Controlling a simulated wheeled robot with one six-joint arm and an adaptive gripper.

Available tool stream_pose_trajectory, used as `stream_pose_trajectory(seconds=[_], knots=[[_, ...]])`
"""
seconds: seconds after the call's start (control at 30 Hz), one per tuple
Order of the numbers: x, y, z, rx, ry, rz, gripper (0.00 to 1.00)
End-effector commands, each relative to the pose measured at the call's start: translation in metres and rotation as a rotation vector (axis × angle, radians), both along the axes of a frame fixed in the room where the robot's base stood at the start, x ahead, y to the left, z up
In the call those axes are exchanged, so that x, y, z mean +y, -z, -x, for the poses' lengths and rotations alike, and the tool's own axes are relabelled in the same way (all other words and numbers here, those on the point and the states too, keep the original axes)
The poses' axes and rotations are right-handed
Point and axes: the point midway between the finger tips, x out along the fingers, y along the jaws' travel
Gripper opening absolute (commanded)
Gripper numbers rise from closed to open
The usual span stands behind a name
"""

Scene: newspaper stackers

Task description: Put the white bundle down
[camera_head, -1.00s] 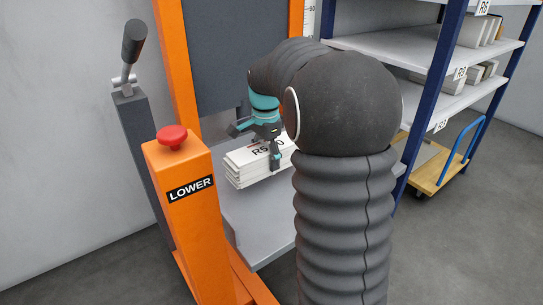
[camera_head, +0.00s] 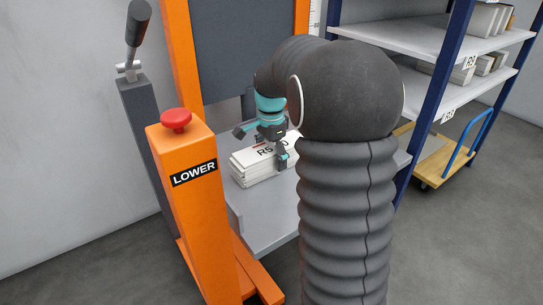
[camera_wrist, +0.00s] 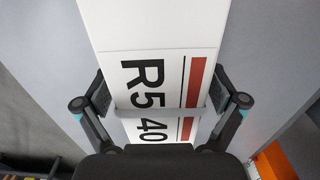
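The white bundle (camera_head: 248,166) is a flat stack with a label reading "R5 40" and a red stripe. It lies level at the grey lift platform (camera_head: 262,219); I cannot tell whether its underside touches it. My gripper (camera_head: 262,144) is over the bundle from above, with one finger on each long side. In the wrist view the bundle (camera_wrist: 150,28) runs between the two fingers of my gripper (camera_wrist: 161,95), with a grey strap across it. The fingers are close in against its sides. The bundle's far end is hidden behind my arm.
An orange post (camera_head: 194,215) with a red button (camera_head: 176,119) and "LOWER" label stands left of the platform. A lever (camera_head: 136,35) stands behind it. Shelves (camera_head: 400,40) with bundles stand at right, with a wooden trolley (camera_head: 432,172) beyond. The platform's front is clear.

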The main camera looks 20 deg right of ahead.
Motion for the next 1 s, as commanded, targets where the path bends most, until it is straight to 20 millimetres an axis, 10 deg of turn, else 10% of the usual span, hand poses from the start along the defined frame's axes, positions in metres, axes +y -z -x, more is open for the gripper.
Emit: stream_pose_trajectory(seconds=[0.37, 1.0], knots=[[0.0, -0.012, -0.001, -0.002, 0.0, 0.001, 0.95], [0.0, -0.117, 0.0, -0.001, 0.0, 0.0, 0.95]])
